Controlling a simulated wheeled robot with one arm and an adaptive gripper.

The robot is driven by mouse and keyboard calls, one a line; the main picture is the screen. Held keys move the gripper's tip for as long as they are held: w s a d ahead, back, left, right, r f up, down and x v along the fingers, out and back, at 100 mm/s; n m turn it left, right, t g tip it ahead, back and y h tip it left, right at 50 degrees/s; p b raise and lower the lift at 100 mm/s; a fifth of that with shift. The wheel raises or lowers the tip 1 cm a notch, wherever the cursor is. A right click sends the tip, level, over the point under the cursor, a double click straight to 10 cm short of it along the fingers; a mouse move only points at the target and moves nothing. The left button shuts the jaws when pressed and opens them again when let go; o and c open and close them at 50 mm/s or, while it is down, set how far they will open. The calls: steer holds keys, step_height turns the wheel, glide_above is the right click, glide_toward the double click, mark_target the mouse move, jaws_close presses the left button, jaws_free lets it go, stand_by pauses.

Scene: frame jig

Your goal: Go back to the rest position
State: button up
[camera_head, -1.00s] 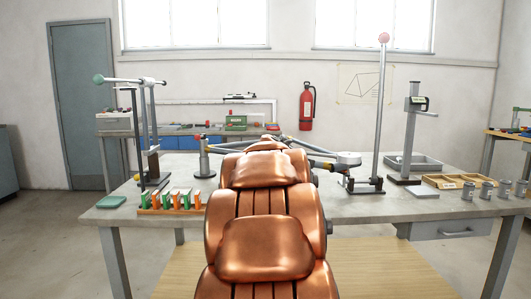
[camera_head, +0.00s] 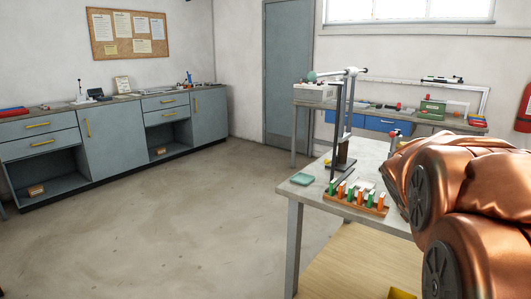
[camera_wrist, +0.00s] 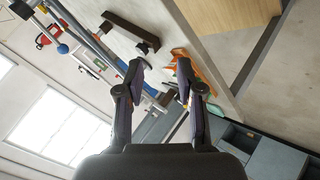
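My gripper (camera_wrist: 160,72) shows in the wrist view with its two dark fingers spread apart. Nothing is held between them; only background shows there. In the head view my copper-coloured arm fills the right side, and the gripper itself is hidden or out of frame. The grey worktable (camera_head: 294,192) stands beside and below the arm.
An orange rack (camera_head: 376,207) with green and orange-white pieces stands at the near table edge, with a teal pad (camera_head: 302,179) beside it. Cabinets (camera_head: 113,137) line the left wall, and a back bench (camera_head: 315,104) stands behind. The floor (camera_head: 170,230) at left is clear.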

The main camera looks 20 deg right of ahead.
steer(key=s+a+f+g+y+p, duration=0.1)
steer(key=s+a+y+p, duration=0.15)
steer(key=a, duration=0.65)
steer(key=s+a+f+g+y+p, duration=0.15)
steer(key=s+a+p, duration=0.25)
steer(key=a, duration=0.5)
steer(key=s+a+g+y+p, duration=0.4)
steer(key=s+a+p, duration=0.2)
steer(key=s+a, duration=0.8)
steer(key=shift+s+a+r+n, duration=0.3)
steer(key=shift+s+a, duration=0.05)
steer(key=shift+a, duration=0.4)
steer(key=shift+d, duration=0.15)
